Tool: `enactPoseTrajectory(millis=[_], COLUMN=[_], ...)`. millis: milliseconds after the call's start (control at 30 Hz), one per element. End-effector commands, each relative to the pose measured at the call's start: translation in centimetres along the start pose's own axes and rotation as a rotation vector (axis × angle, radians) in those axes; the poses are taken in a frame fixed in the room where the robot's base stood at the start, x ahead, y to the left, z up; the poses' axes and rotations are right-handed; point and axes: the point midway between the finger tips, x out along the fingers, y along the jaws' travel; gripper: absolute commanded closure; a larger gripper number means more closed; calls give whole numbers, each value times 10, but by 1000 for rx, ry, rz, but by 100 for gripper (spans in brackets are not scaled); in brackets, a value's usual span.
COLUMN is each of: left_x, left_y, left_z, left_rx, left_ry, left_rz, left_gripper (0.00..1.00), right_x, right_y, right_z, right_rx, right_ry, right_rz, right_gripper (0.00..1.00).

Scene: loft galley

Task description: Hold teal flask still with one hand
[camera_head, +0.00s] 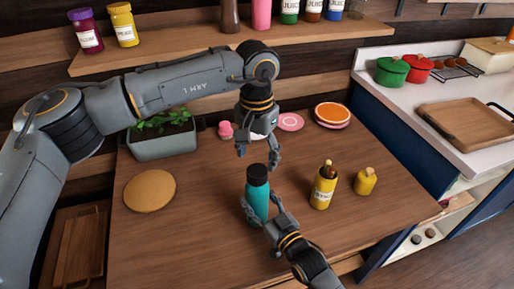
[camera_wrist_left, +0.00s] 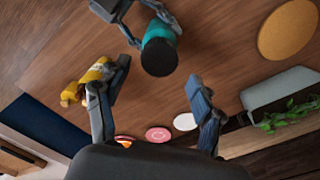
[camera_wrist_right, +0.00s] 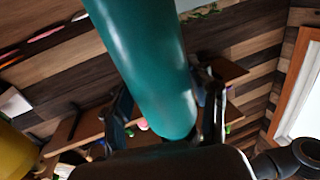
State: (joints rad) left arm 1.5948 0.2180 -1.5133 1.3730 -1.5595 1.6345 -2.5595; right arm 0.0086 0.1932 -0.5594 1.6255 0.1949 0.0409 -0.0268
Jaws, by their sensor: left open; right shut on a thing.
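The teal flask (camera_head: 258,201) with a black cap (camera_head: 258,173) stands upright on the wooden table. My right gripper (camera_head: 263,214) is shut on the flask's body from the front. The flask fills the middle of the right wrist view (camera_wrist_right: 150,60), between the fingers. My left gripper (camera_head: 257,147) is open and empty, pointing down above and just behind the cap, apart from it. In the left wrist view the black cap (camera_wrist_left: 159,57) lies beyond the open left fingers (camera_wrist_left: 155,105). The flask's lower front is partly hidden by my right gripper.
A yellow labelled jar (camera_head: 323,190) with brown sticks and a small yellow pot (camera_head: 365,182) stand right of the flask. A cork mat (camera_head: 150,190) lies left.

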Motion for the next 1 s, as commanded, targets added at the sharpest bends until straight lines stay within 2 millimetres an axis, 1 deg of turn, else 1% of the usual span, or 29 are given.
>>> enactPoseTrajectory(millis=[1000], left_x=[-15], left_y=[0], left_z=[-1], left_rx=[-2199], left_ry=[1], left_rz=[-2], left_gripper=[33], right_x=[0], right_y=[0], right_z=[0], right_rx=[0], right_ry=[-1], right_rz=[0], right_gripper=[100])
